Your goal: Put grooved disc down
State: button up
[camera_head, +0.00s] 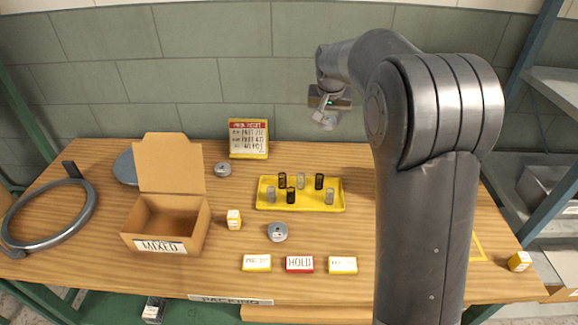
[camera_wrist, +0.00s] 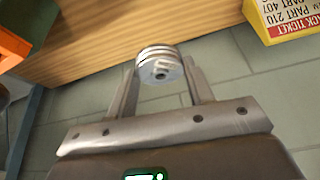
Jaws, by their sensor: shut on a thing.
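My gripper (camera_head: 326,117) is raised above the back of the table, near the wall. In the wrist view its two fingers (camera_wrist: 162,78) are shut on a grey grooved disc (camera_wrist: 158,62), which sits at the fingertips with its round face and centre hole showing. In the head view the held disc is too small to make out clearly. Two similar small grey round pieces stand on the wooden table (camera_head: 340,225): one (camera_head: 223,169) at the back beside the box flap, one (camera_head: 277,232) in front of the yellow tray.
A yellow tray (camera_head: 263,203) holds several dark and clear springs. An open cardboard box marked MIXED (camera_head: 140,242), a small yellow-white box (camera_head: 234,219), a ticket stand (camera_head: 249,139), three label blocks (camera_head: 299,264) and a grey ring (camera_head: 88,210) stand around it.

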notch_tip(320, 180, down, 8)
send_over(289, 164)
jog(key=s, duration=0.1)
jog(key=f, duration=0.6)
jog(key=shift+s+f, duration=0.2)
jog(key=shift+f, duration=2.1)
jog(key=shift+f, duration=0.1)
jog(key=o, duration=1.2)
jog(key=shift+f, duration=0.1)
jog(key=shift+c, duration=0.2)
